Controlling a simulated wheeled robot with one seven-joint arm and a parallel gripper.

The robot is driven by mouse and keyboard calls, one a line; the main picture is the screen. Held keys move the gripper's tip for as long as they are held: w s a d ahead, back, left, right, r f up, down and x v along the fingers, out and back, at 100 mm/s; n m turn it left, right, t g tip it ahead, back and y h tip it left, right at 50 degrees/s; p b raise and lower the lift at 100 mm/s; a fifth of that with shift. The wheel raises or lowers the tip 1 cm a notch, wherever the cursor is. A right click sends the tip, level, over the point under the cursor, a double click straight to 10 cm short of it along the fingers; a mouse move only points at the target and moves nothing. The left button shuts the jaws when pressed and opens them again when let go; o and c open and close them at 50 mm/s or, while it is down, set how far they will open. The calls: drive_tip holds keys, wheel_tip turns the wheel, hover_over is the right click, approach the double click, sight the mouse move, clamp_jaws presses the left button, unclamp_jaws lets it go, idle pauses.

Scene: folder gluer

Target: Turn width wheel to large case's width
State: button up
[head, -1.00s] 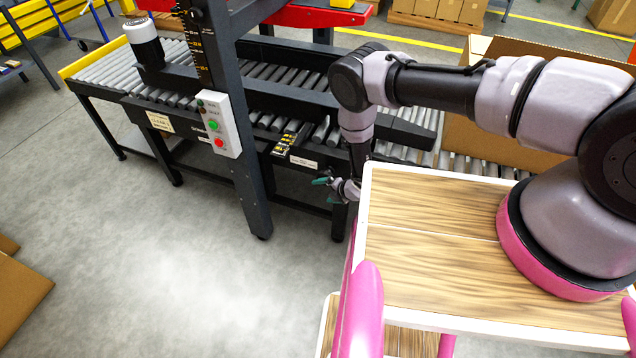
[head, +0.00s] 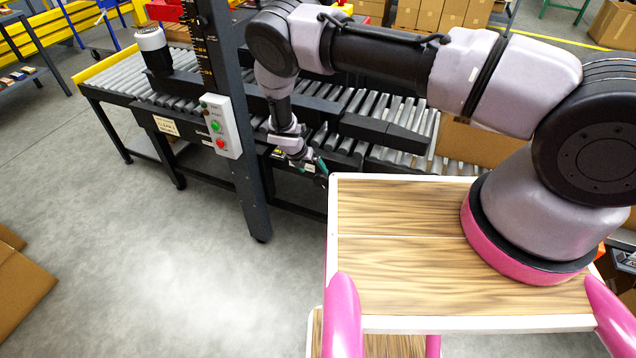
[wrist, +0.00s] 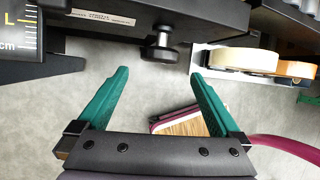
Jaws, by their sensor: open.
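In the wrist view, a dark metallic knob-like wheel (wrist: 160,48) hangs on a short stem below the front rail of the machine, beside a white label. My gripper (wrist: 165,82) is open and empty. Its two green fingers point toward the wheel, with the wheel beyond and between the tips and apart from them. In the head view my gripper (head: 321,167) is at the machine's front rail, and my wrist hides the wheel. A scale (wrist: 20,30) marked "L" and "cm" shows at the left of the wrist view. Its pointer reading is unclear.
A dark post with a control box (head: 220,127) stands left of my arm. The roller conveyor (head: 185,83) runs behind. A cardboard case (head: 485,145) is partly hidden behind my arm. Tape rolls (wrist: 245,60) sit right of the wheel.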

sight(319, 178)
drive_tip(key=x, duration=1)
drive_tip(key=shift+w+d+f, duration=0.1)
drive_tip(key=shift+f, duration=0.1)
drive_tip(key=shift+c, duration=0.3)
drive_tip(key=c, duration=1)
